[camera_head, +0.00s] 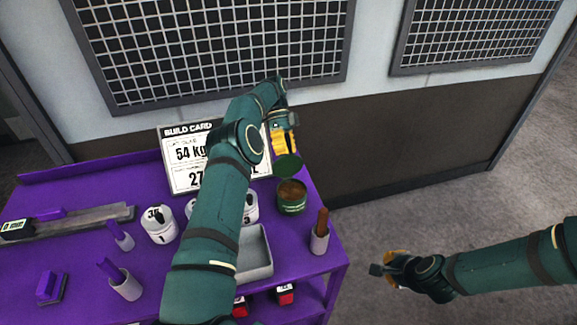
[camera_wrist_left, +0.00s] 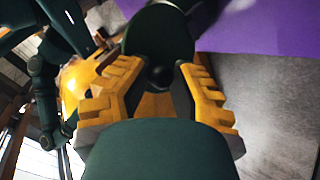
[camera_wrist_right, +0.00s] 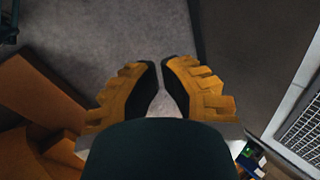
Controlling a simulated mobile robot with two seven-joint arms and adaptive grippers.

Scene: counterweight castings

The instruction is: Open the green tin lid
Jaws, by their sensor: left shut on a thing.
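The green tin (camera_head: 292,198) stands at the right back of the purple table. Its top is uncovered and brownish contents show inside. The round green lid (camera_head: 288,167) is off the tin, tilted, just above and behind its rim. My left gripper (camera_head: 285,143) is shut on the lid's dark round knob (camera_wrist_left: 158,76). In the left wrist view the lid (camera_wrist_left: 160,35) hangs beyond the fingertips. My right gripper (camera_head: 382,270) is empty, away from the table over the floor. A narrow gap shows between its fingers in the right wrist view (camera_wrist_right: 161,75).
A cup with a brown handle (camera_head: 320,238) stands right of the tin near the table edge. A grey tray (camera_head: 257,262), white numbered pots (camera_head: 158,226) and a build card (camera_head: 182,165) share the purple table (camera_head: 75,265). My left arm hides part of these. The floor at right is clear.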

